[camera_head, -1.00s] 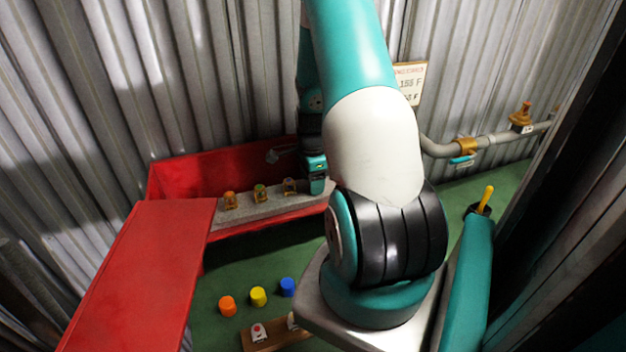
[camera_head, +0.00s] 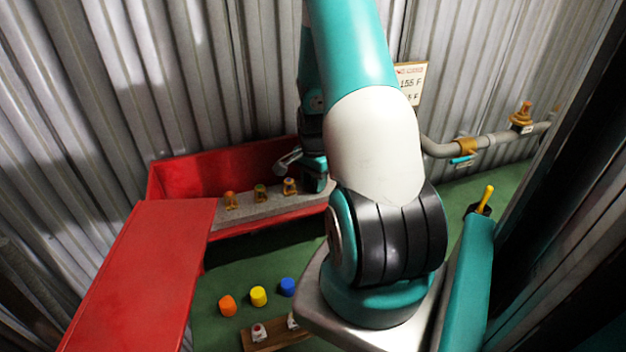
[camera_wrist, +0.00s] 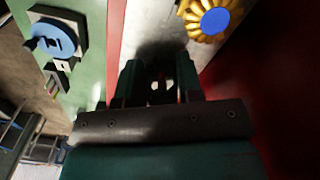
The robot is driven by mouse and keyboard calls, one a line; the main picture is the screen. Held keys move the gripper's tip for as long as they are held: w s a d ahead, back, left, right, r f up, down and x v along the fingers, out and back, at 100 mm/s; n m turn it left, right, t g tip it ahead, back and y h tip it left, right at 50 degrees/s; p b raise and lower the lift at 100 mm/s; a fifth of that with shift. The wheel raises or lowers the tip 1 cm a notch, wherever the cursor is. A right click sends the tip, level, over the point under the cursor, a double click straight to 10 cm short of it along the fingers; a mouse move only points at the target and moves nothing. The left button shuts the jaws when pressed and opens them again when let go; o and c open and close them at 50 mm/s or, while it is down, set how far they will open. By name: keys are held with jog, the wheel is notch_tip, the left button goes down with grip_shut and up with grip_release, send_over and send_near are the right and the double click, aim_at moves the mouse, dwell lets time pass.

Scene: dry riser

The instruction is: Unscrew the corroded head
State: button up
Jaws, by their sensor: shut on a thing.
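My gripper (camera_wrist: 158,82) shows in the wrist view with its dark fingers close together around a small pale, partly hidden thing. I cannot tell what that thing is. In the head view my gripper is low at the red trough, mostly behind my arm. Beside it on the grey ledge stands a brass head with a blue top (camera_head: 290,187), seen in the wrist view as a yellow scalloped ring around a blue disc (camera_wrist: 213,20). Two more brass heads (camera_head: 231,200) (camera_head: 260,193) stand to its left. A brown, corroded-looking fitting (camera_head: 524,112) sits on the grey pipe at right.
The red trough (camera_head: 180,178) stands against the corrugated wall. The pipe (camera_head: 440,149) carries a brass valve (camera_head: 465,147) with a teal handle. A sign (camera_head: 411,82) hangs behind my arm.

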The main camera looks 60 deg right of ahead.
jog(key=n, duration=0.5)
jog(key=shift+s+n, duration=0.3)
jog(key=n, duration=0.5)
jog(key=shift+s+d+n, duration=0.15)
jog(key=shift+s+n, duration=0.1)
jog(key=shift+n, duration=0.15)
jog(key=o, duration=1)
